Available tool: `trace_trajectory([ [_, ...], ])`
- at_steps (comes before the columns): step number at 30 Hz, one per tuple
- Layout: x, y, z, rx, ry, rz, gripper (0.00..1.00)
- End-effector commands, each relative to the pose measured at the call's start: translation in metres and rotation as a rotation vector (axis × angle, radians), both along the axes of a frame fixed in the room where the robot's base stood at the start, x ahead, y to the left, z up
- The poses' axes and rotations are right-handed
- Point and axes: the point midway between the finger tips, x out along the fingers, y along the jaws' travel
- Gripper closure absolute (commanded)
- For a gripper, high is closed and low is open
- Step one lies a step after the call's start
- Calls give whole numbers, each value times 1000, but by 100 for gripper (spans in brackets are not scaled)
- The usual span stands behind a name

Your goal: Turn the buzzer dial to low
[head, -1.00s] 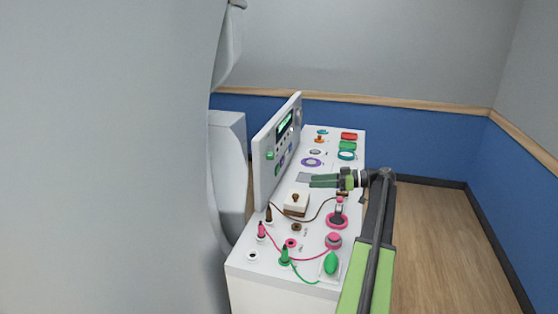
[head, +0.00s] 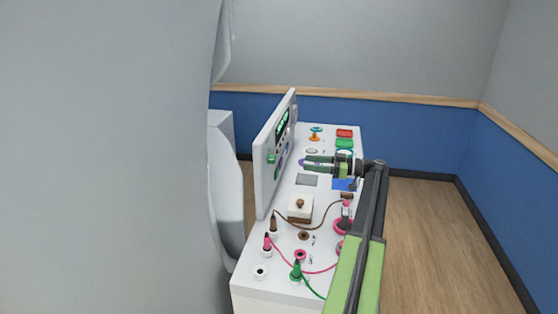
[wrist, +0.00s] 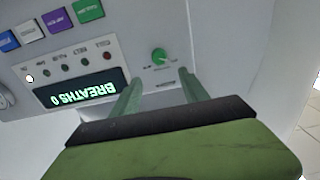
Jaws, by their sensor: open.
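A round green dial (wrist: 159,55) with a pale pointer mark is on the upright grey panel in the wrist view. Small labels flank it, too small to read, so I cannot confirm it is the buzzer dial. It also shows in the head view (head: 271,158) low on the panel (head: 264,185). My gripper (wrist: 157,78) is open and empty, its two green fingers pointing toward the panel, one to each side of the dial's position and apart from it. In the head view my gripper (head: 306,163) is above the console, right of the panel.
The white console (head: 325,145) carries a brown-knobbed box (head: 299,207), cabled plugs and rings. A large grey rounded body (head: 110,150) fills the left. Floor is clear at right.

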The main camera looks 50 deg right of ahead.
Motion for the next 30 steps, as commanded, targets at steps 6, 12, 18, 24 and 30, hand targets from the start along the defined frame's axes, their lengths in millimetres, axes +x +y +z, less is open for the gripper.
trace_trajectory([
  [6,45,28,0,0,0,-3,48],
  [12,83,51,0,1,1,-5,48],
  [18,103,63,0,1,1,-8,48],
  [24,107,65,0,1,1,-9,48],
  [30,107,65,0,1,1,-9,57],
])
